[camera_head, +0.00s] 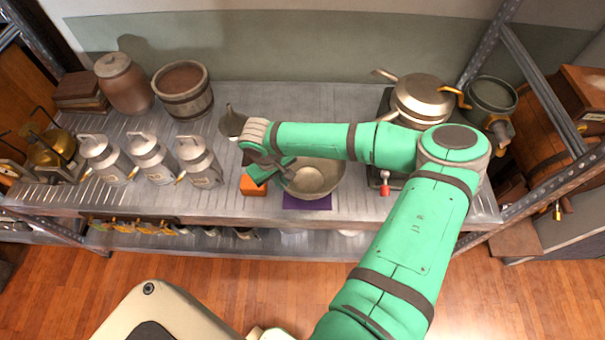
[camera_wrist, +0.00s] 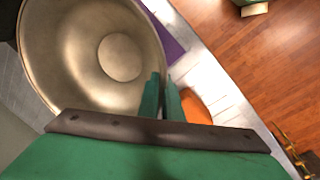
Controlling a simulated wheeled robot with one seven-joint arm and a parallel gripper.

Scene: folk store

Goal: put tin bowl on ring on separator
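The tin bowl (camera_head: 316,178) is a wide, shallow metal bowl on the front part of the metal shelf, over a purple mat (camera_head: 307,202). In the wrist view the bowl (camera_wrist: 82,62) fills the upper left, and I look down into its empty inside. My gripper (camera_head: 285,170) is at the bowl's left rim. In the wrist view the fingers (camera_wrist: 161,88) stand close together, one inside the bowl and one outside, with the rim between them. I cannot tell whether the bowl is lifted off the mat. The separator (camera_head: 491,97), with a round top, stands at the right; I cannot make out its ring.
An orange block (camera_head: 253,187) sits just left of the bowl. A lidded pan (camera_head: 421,98) stands on the right, near a red-handled part (camera_head: 384,186). Several milk cans (camera_head: 152,158), a wooden bucket (camera_head: 182,91) and a funnel (camera_head: 231,121) stand left. Metal posts border the shelf.

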